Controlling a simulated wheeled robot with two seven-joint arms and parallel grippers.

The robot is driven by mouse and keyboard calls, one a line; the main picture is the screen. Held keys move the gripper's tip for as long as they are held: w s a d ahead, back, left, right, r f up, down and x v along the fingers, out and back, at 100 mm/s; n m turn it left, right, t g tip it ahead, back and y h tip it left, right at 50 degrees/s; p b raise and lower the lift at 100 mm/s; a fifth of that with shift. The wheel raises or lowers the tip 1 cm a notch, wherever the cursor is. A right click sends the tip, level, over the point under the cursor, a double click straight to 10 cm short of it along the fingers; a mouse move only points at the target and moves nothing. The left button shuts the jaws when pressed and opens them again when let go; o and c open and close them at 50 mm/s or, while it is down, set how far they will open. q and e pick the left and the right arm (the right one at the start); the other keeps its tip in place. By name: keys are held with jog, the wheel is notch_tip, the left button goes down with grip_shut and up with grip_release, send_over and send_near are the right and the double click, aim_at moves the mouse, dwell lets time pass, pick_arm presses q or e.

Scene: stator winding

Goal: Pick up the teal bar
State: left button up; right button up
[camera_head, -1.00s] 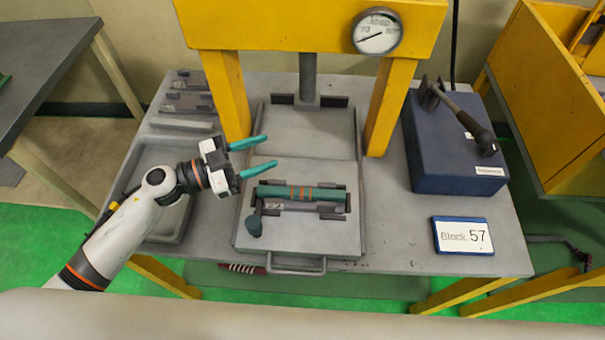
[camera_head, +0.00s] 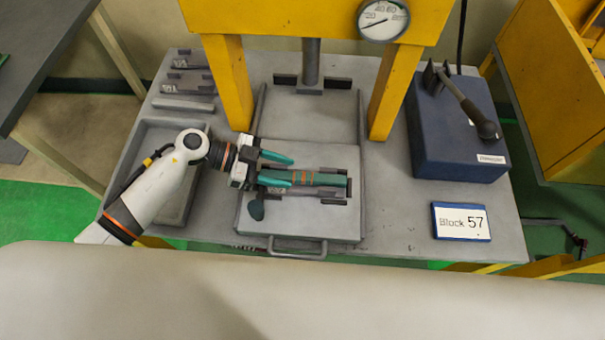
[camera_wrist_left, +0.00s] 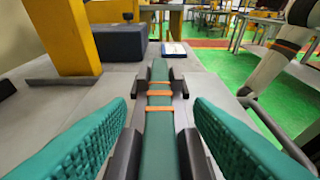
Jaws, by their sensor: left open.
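The teal bar (camera_head: 328,180) with orange bands lies across dark holders on the grey plate (camera_head: 300,226) under the yellow press. It also shows in the left wrist view (camera_wrist_left: 159,155), running away from the camera between the fingers. My left gripper (camera_head: 292,171) is open at the bar's left end, its teal fingers pointing along the bar. In the left wrist view the fingers (camera_wrist_left: 160,115) stand apart on both sides of the bar, with visible gaps and nothing held. In the head view the gripper hides the bar's left end. My right gripper is not in view.
Yellow press posts (camera_head: 228,85) stand behind the bar. A blue box (camera_head: 455,130) with a lever and a "Block 57" sign (camera_head: 461,221) are on the right. A grey tray (camera_head: 150,130) lies at left under my arm. The plate has a front handle (camera_head: 298,254).

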aim_at(300, 176)
pick_arm(q)
jog(key=x, duration=0.4)
jog(key=shift+r+p, duration=0.1)
jog(key=shift+p, duration=0.25)
jog(key=shift+w, duration=0.1)
grip_shut()
